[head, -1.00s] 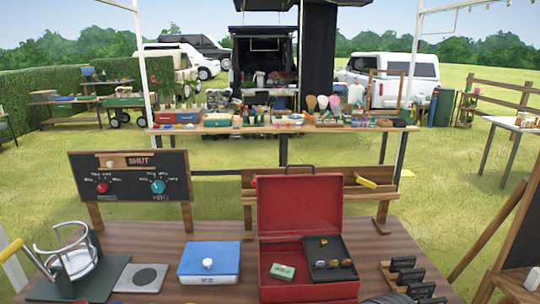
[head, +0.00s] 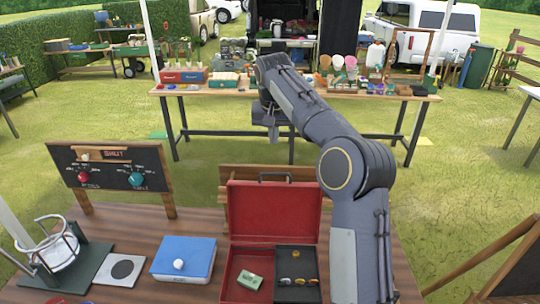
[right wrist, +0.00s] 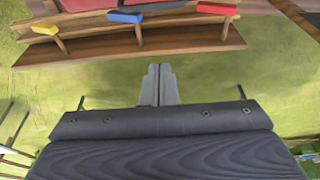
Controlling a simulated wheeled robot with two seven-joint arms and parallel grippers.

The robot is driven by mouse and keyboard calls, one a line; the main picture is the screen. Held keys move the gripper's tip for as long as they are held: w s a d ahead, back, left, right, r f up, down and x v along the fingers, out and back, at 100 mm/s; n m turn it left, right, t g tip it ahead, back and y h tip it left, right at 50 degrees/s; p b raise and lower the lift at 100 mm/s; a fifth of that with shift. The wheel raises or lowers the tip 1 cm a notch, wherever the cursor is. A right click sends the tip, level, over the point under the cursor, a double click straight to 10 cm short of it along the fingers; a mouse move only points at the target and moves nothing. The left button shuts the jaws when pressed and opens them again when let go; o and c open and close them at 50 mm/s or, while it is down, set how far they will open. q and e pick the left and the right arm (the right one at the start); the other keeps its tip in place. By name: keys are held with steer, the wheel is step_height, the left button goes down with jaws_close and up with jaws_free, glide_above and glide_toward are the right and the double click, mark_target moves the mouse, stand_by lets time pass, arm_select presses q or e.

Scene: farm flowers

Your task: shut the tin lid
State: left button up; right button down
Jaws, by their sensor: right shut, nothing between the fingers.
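The red tin (head: 238,290) stands on the wooden table with its lid (head: 270,207) open, raised upright at the back. A small green item (head: 249,280) lies in its left part, and a dark tray (head: 297,257) with several small round items fills its right part. My right arm reaches forward past the right side of the tin. My right gripper (head: 273,134) is beyond and above the raised lid, apart from it. In the right wrist view its fingers (right wrist: 158,85) are together and empty. My left gripper is not in view.
A blue box with a white knob (head: 179,264) is left of the tin. A blackboard panel (head: 111,168) stands further left. A wooden rack (right wrist: 130,45) is behind the tin. Another table (head: 350,98) with goods stands beyond the grass.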

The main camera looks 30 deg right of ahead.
step_height(320, 180, down, 9)
steer(key=s+p, duration=0.1)
steer(key=shift+a+p, duration=0.3)
steer(key=shift+a, duration=0.05)
steer(key=shift+s, duration=0.15)
stand_by(0.3)
